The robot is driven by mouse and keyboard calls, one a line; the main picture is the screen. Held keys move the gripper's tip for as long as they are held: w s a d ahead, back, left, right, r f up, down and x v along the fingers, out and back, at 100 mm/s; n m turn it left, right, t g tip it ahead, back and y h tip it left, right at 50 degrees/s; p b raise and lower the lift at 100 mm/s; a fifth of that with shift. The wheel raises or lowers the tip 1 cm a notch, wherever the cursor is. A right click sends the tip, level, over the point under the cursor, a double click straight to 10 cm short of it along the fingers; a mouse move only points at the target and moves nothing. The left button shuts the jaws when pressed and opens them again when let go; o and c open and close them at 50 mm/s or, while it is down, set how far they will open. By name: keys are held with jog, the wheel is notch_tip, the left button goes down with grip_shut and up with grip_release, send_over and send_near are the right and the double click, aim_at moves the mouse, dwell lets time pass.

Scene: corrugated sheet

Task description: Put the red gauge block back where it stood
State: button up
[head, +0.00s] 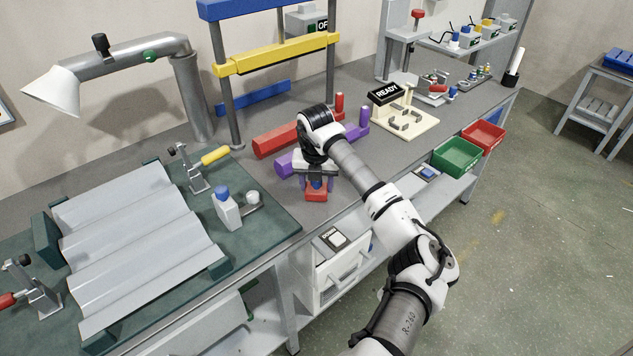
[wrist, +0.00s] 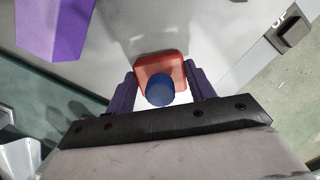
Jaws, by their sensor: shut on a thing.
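The red gauge block (head: 316,197) is a small red block with a round blue knob on top. My gripper (head: 316,184) is shut on it near the front edge of the grey bench. In the wrist view the red block (wrist: 160,66) and its blue knob (wrist: 160,91) sit between the two purple fingers of my gripper (wrist: 161,90). I cannot tell whether the block's underside touches the bench. No marked spot for the block is plain to see.
Behind my gripper lie a long red bar (head: 273,140) and a purple bar (head: 286,164), partly hidden by my arm. A teal mat (head: 275,215) with a corrugated sheet (head: 135,250) and a white bottle (head: 227,210) is left. A cream board (head: 425,125) stands right.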

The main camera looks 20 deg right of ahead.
jog(key=o, duration=1.1)
jog(key=shift+f, duration=0.15)
jog(key=r, duration=0.4)
jog(key=s+r+b, duration=0.1)
jog(key=r, duration=0.3)
jog(key=r+b, duration=0.1)
jog(key=r, duration=0.3)
jog(key=shift+s+a+r, duration=0.15)
jog(key=shift+a, duration=0.2)
